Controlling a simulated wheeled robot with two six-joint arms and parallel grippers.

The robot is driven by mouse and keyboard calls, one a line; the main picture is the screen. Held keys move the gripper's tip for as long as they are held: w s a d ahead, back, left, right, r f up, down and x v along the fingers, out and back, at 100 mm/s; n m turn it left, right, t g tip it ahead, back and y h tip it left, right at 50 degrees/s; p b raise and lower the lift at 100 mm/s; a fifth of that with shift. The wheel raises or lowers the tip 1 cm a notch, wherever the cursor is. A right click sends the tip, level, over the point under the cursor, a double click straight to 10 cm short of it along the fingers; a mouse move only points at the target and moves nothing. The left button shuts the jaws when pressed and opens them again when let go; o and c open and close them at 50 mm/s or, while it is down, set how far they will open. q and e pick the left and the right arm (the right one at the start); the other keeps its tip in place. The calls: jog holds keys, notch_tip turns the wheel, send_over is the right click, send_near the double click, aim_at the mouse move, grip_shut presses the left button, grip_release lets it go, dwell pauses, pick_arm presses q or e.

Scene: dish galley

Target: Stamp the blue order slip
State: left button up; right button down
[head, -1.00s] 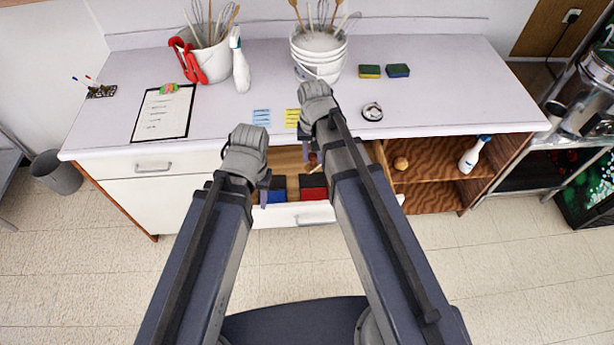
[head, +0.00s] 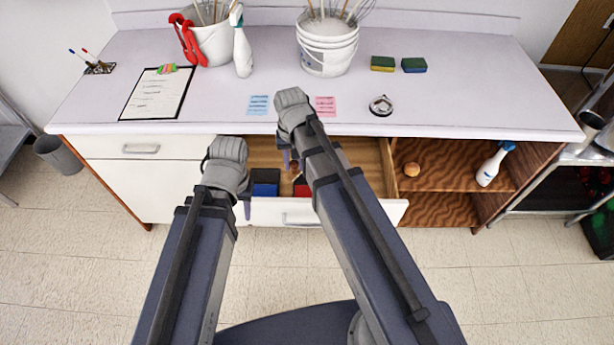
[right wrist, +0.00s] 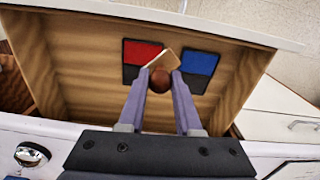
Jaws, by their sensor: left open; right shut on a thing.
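The blue order slip (head: 258,105) lies on the counter near its front edge. My right gripper (head: 287,160) is over the open drawer, shut on a stamp with a round brown knob (right wrist: 159,81) and a tan block (right wrist: 165,61). The stamp is between the fingers in the right wrist view, above the drawer floor between the red ink pad (right wrist: 143,55) and the blue ink pad (right wrist: 199,66). In the head view the blue pad (head: 265,182) is left of the red pad (head: 301,188). My left gripper (head: 244,203) is open at the drawer's left front.
A pink slip (head: 326,106) lies right of the blue one. A clipboard (head: 158,94), buckets of utensils (head: 327,50), a spray bottle (head: 241,45), sponges (head: 383,64) and a round metal item (head: 381,105) stand on the counter. The drawer (head: 370,210) juts out.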

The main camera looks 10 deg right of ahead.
aim_at(295, 177)
notch_tip(295, 177, down, 7)
jog(key=b, duration=0.5)
jog(key=shift+w, duration=0.15)
jog(key=shift+w+d+f+b, duration=0.15)
jog(key=shift+f+b, duration=0.15)
jog(key=shift+b, duration=0.1)
pick_arm(q)
notch_tip(295, 177, down, 15)
jog(key=b, duration=0.7)
pick_arm(e)
jog(key=shift+m, duration=0.3)
jog(key=shift+w+d+f, duration=0.35)
jog(key=shift+d+f, duration=0.45)
jog(key=shift+f, duration=0.4)
jog(key=shift+w+d+f, duration=0.4)
jog(key=shift+d+f, duration=0.45)
jog(key=shift+f, duration=0.4)
jog(key=shift+w+d+f, duration=0.35)
jog(key=shift+d+f, duration=0.45)
jog(key=shift+f, duration=0.4)
pick_arm(q)
jog(key=shift+f+b, duration=0.45)
jog(key=shift+b, duration=0.2)
pick_arm(e)
jog(key=shift+f, duration=0.5)
pick_arm(q)
jog(key=shift+r, duration=0.15)
pick_arm(e)
jog(key=shift+r, duration=0.1)
